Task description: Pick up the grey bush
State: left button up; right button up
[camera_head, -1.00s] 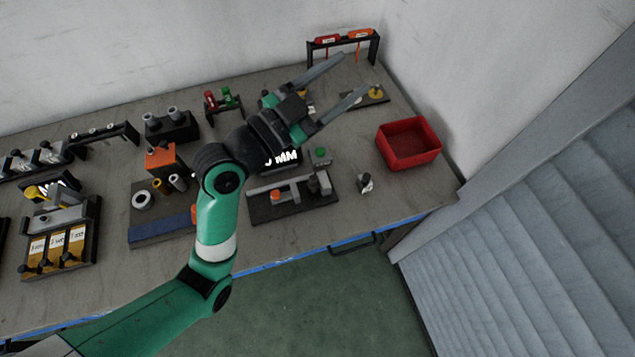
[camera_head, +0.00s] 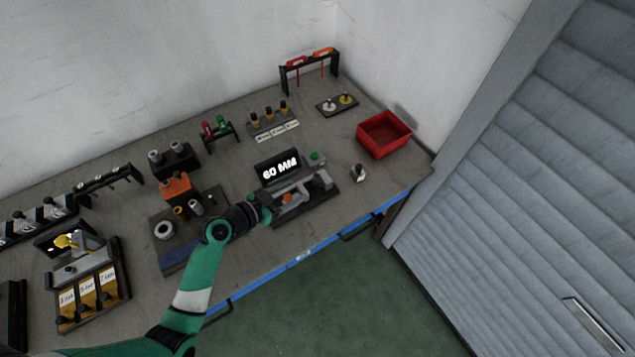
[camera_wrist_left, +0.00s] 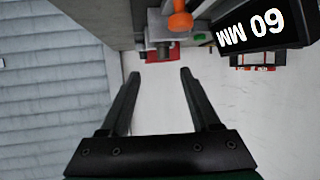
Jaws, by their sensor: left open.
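A small grey cylinder that looks like the grey bush (camera_head: 196,208) stands on the dark board left of the display in the head view, beside a brass bush (camera_head: 180,212) and a pale ring (camera_head: 163,230). My left gripper (camera_head: 266,206) is right of these parts, at the front of the measuring fixture (camera_head: 305,201); its fingers are hard to make out there. In the left wrist view the gripper (camera_wrist_left: 160,77) is open, with nothing between its fingers. No bush is clear in the wrist view. My right gripper is not in view.
The display (camera_head: 279,170) reads 60 MM and stands behind the fixture's orange knob (camera_head: 287,198). An orange block (camera_head: 176,187) rises behind the bushes. A red bin (camera_head: 384,134) is at the right.

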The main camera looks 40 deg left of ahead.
aim_at(314, 179)
pick_arm(q)
jog(key=x, duration=0.3)
jog(key=shift+w, duration=0.15)
jog(key=shift+w+f+b, duration=0.2)
jog(key=shift+w+b, duration=0.1)
jog(key=shift+b, duration=0.1)
jog(key=x, duration=0.3)
jog(key=b+x, duration=0.1)
jog(key=shift+w+a, duration=0.25)
jog(key=shift+w, duration=0.05)
grip_shut()
